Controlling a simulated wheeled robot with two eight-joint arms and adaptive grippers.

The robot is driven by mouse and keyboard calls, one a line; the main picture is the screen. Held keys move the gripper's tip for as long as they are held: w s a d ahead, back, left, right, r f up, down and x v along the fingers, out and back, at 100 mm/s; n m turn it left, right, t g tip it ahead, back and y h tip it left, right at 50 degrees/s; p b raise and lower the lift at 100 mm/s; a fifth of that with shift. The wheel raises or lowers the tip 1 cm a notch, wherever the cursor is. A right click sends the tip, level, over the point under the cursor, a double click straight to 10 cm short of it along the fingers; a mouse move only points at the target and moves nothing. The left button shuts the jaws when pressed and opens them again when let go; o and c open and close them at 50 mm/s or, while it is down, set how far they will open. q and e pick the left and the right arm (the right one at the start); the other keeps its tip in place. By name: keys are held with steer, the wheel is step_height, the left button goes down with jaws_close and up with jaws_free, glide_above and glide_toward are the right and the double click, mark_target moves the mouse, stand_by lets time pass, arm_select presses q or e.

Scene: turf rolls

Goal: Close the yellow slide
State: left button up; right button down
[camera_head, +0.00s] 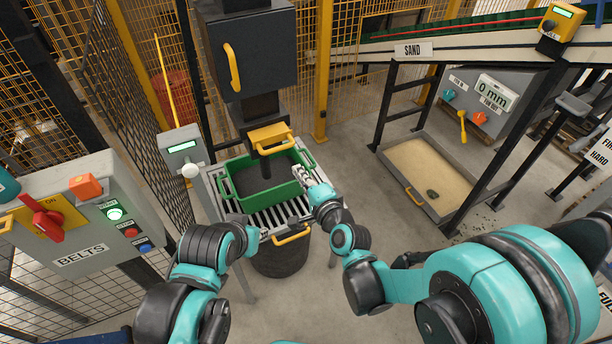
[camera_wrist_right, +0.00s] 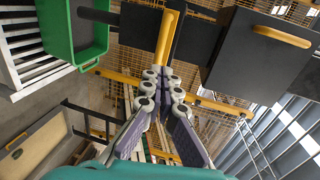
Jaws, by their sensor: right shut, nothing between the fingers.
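The yellow slide (camera_head: 270,136) sits under the dark hopper (camera_head: 248,50), at the top of the narrow spout, with its handle toward me. In the right wrist view the yellow slide (camera_wrist_right: 167,38) appears just beyond my fingertips; I cannot tell whether they touch it. My right gripper (camera_head: 308,177) is beside the right rim of the green crate, below and right of the slide. In the right wrist view my right gripper (camera_wrist_right: 164,76) has its fingers together and empty. My left gripper (camera_head: 250,226) is near the grate's left front; its fingers are not clear.
The green crate (camera_head: 225,187) holds dark material and stands on a slatted grate (camera_head: 265,217) with a yellow front handle (camera_head: 291,235). A BELTS control box (camera_head: 85,225) stands at left. A sand tray (camera_head: 440,208) lies at right on open floor.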

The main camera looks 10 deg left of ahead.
steer(key=b, duration=0.2)
glide_toward(275, 138)
steer(key=w+f, duration=0.1)
steer(key=f, duration=0.1)
steer(key=shift+w+a, duration=0.2)
steer(key=shift+a, duration=0.3)
steer(key=x, duration=0.3)
steer(key=r+x, duration=0.1)
steer(key=x, duration=0.1)
steer(key=shift+w+a, duration=0.2)
steer(key=shift+w, duration=0.1)
steer(key=shift+r, duration=0.1)
